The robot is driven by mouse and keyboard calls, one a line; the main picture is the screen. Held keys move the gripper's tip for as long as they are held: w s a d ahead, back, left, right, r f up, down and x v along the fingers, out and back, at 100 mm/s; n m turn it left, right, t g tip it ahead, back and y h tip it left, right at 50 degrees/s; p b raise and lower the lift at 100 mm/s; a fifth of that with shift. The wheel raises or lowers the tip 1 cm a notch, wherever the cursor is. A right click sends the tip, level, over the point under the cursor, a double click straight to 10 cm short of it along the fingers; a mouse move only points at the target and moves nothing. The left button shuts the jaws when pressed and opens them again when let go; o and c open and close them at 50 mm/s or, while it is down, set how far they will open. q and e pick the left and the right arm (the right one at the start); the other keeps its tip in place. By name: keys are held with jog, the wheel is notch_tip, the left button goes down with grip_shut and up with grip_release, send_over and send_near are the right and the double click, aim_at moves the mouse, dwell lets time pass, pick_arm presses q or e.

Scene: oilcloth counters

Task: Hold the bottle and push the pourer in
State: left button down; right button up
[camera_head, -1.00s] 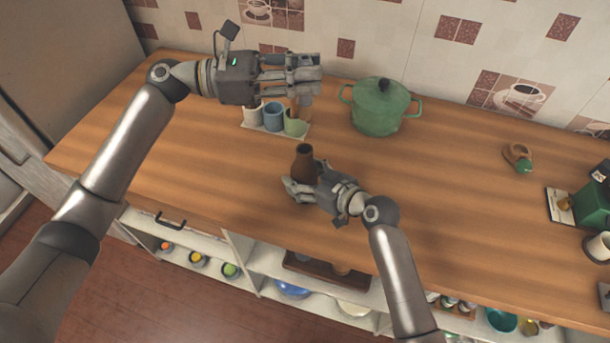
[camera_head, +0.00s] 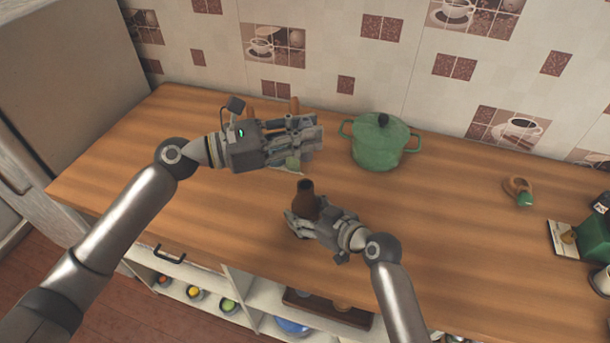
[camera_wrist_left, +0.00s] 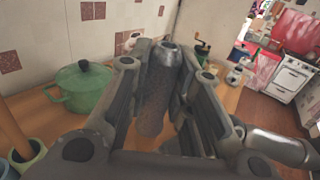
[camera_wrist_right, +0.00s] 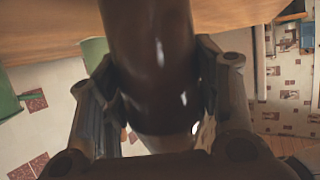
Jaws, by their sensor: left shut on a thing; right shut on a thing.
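The brown bottle (camera_head: 306,190) stands upright in my right gripper (camera_head: 304,215), which is shut around its body. In the right wrist view the dark glossy bottle (camera_wrist_right: 152,70) fills the space between the fingers. The top of the bottle looks bare in the head view. My left gripper (camera_head: 306,145) is shut, above the counter, a little behind and higher than the bottle.
A green lidded pot (camera_head: 380,145) stands right of my left gripper. The wooden counter (camera_head: 440,215) is clear to the right of the bottle. A small wooden item (camera_head: 518,188) lies farther right.

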aim_at(303, 171)
pick_arm(q)
jog(key=shift+f, duration=3.6)
jog(key=shift+f, duration=0.15)
jog(key=c, duration=1.3)
grip_release()
jog(key=shift+a, duration=0.15)
jog(key=v, duration=1.1)
jog(key=shift+a, duration=0.35)
jog(key=shift+s, duration=0.1)
